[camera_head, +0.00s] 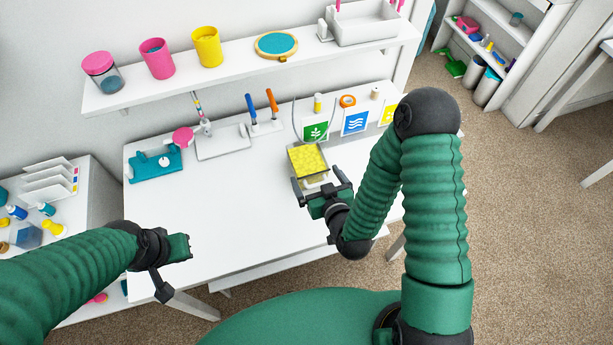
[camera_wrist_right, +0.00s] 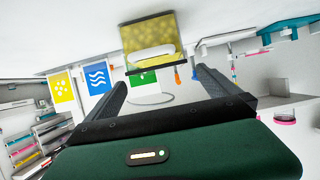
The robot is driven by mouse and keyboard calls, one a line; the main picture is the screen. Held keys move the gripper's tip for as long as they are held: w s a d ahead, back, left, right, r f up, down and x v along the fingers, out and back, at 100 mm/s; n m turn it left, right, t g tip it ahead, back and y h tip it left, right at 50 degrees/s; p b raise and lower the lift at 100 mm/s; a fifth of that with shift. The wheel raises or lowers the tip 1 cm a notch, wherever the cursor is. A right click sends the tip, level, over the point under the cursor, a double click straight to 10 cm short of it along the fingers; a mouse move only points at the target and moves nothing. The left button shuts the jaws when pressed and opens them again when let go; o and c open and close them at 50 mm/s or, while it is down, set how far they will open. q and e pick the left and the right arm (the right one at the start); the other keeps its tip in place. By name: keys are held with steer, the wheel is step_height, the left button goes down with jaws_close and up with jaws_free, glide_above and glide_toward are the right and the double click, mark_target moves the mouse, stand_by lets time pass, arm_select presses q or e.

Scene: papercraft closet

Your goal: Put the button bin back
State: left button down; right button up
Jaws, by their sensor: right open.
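The button bin (camera_head: 307,157) is a small clear box full of yellow pieces. It stands on the white table in front of the green plant card (camera_head: 315,131). In the right wrist view the bin (camera_wrist_right: 146,34) shows inverted, with a pale handle facing me. My right gripper (camera_head: 316,178) is open and empty at the bin's near side, fingers pointing towards it. In the right wrist view the fingers (camera_wrist_right: 160,78) are spread, with the bin beyond their tips. A yellow dotted card (camera_wrist_right: 63,91) stands beside the blue wave card (camera_wrist_right: 97,78). My left gripper (camera_head: 172,255) is over the table's left front; its jaws are unclear.
A wall shelf (camera_head: 240,72) with cups and a jar runs above the table (camera_head: 230,215). A teal device (camera_head: 155,165), a white tray (camera_head: 222,142) and upright tools (camera_head: 262,112) occupy the back left. The table's middle left is clear.

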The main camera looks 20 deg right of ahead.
steer(key=shift+w+d+f+b, duration=0.2)
steer(key=shift+w+f+b, duration=0.65)
steer(key=shift+w, duration=0.15)
steer(key=shift+w+r+p, duration=0.25)
steer(key=shift+w+p, duration=0.3)
steer(key=shift+p, duration=0.3)
glide_above(307, 172)
step_height(307, 172, down, 3)
steer(key=shift+a+r+p, duration=0.1)
steer(key=shift+r+p, duration=0.1)
steer(key=shift+p, duration=0.2)
arm_select(q)
steer(key=shift+d+f, duration=0.2)
steer(key=shift+f, duration=0.25)
arm_select(e)
steer(key=shift+d, duration=0.25)
steer(key=c, duration=0.5)
steer(key=shift+a, duration=0.15)
steer(key=c, duration=1.2)
steer(key=shift+c, duration=0.5)
steer(key=shift+r, duration=0.15)
